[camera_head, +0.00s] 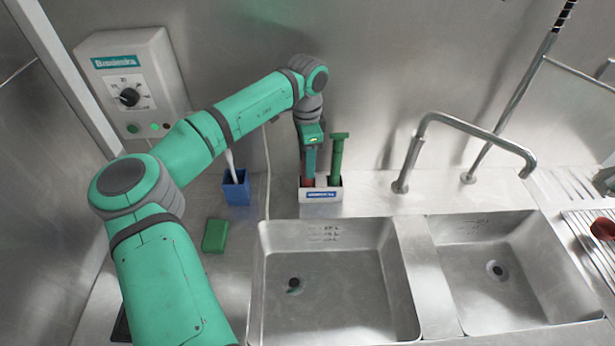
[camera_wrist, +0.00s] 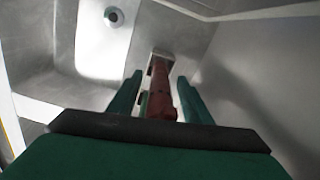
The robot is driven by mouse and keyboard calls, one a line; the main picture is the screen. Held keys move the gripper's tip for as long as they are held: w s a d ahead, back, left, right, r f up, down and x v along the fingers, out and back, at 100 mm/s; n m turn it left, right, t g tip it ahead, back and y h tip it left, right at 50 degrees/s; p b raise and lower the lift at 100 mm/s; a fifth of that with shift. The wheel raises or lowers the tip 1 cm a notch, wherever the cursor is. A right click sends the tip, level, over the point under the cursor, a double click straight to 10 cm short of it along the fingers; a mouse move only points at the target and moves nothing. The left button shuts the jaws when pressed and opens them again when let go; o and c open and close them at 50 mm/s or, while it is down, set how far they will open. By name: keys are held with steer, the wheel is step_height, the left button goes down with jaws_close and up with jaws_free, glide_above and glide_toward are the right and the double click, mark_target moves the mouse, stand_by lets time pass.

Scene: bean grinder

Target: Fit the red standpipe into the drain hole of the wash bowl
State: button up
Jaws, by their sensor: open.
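The red standpipe (camera_wrist: 160,98) stands between my gripper's two green fingers in the wrist view. My gripper (camera_head: 309,170) is open and reaches down around it from above. In the head view the fingers hide most of the standpipe; a little red (camera_head: 307,183) shows low down at the white holder (camera_head: 320,196). A taller green pipe (camera_head: 338,158) stands upright in the same holder, just right of my gripper. Two steel bowls show: the left bowl (camera_head: 330,300) has a dark drain hole (camera_head: 294,286), and the right bowl (camera_head: 510,290) has a drain (camera_head: 496,269).
A blue cup (camera_head: 236,188) with a brush and a green sponge (camera_head: 215,236) sit left of the holder. A bent tap (camera_head: 470,122) rises behind the bowls. A wire rack (camera_head: 590,240) with a red object (camera_head: 603,228) is at far right. A control box (camera_head: 133,84) is on the wall.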

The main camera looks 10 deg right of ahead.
steer(key=shift+c, duration=0.4)
jaws_close()
